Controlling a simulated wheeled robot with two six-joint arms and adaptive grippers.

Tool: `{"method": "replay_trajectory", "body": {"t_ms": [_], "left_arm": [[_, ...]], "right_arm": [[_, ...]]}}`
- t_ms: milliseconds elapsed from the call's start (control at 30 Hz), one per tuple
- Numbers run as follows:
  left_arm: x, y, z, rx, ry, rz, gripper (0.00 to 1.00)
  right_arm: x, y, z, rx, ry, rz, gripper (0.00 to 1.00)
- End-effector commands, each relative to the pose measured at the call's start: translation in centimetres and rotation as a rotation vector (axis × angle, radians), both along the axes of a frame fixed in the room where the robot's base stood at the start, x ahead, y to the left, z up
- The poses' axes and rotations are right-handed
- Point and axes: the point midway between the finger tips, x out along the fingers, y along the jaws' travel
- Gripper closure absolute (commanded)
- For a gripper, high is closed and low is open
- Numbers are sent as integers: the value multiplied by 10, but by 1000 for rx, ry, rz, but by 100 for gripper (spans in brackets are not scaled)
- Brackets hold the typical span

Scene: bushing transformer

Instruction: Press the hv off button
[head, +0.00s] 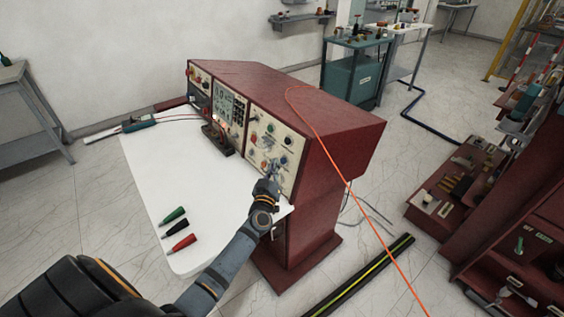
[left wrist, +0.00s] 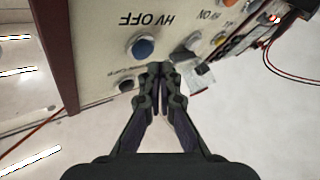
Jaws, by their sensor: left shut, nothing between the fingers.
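In the head view my left gripper (head: 272,172) is at the lower part of the right-hand panel of the red console (head: 330,115). My right gripper is not in view.
A white worktop (head: 150,185) in front of the console carries green, black and red probes (head: 178,228) near its left edge. An orange cable (head: 350,188) runs over the console to the floor.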

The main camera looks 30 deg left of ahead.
Motion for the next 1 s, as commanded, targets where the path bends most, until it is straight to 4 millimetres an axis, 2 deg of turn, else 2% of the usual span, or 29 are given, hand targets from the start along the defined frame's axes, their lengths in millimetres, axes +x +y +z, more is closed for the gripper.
{"method": "replay_trajectory", "body": {"t_ms": [1000], "left_arm": [[10, -4, -2, -1, 0, 0, 100]], "right_arm": [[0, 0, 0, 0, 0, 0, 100]]}}
